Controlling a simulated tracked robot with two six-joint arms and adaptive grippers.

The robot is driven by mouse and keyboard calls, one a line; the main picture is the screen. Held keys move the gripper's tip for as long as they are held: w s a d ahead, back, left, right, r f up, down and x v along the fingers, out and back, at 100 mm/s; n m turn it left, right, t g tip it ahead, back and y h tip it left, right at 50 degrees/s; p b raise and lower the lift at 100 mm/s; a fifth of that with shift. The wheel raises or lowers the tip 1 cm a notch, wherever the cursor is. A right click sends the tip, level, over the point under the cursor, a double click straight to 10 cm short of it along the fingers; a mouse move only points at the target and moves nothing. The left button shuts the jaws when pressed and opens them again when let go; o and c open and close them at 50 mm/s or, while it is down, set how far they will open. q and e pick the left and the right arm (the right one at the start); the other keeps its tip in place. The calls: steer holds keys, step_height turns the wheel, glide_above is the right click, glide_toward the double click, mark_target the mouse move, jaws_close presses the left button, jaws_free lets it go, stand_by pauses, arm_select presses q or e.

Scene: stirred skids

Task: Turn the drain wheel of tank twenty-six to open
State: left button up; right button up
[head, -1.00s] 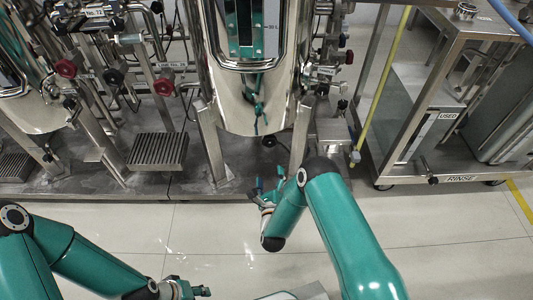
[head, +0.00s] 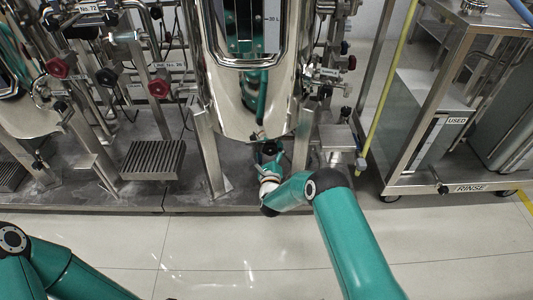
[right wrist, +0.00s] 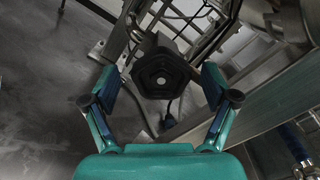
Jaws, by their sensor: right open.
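The steel tank (head: 225,105) stands in the middle of the head view. A black drain wheel (head: 268,148) sits under its rounded bottom, partly hidden by my right gripper (head: 267,160). In the right wrist view the wheel (right wrist: 160,76) shows as a dark, faceted knob facing the camera.
Red wheels (head: 61,68) and a black wheel (head: 106,77) sit on pipes to the left. A steel leg (head: 207,150) and a grated step (head: 152,160) stand left of the wheel. A RINSE cart (head: 468,188) stands at the right. The front floor is clear.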

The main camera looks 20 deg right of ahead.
steer(key=shift+x, duration=0.85)
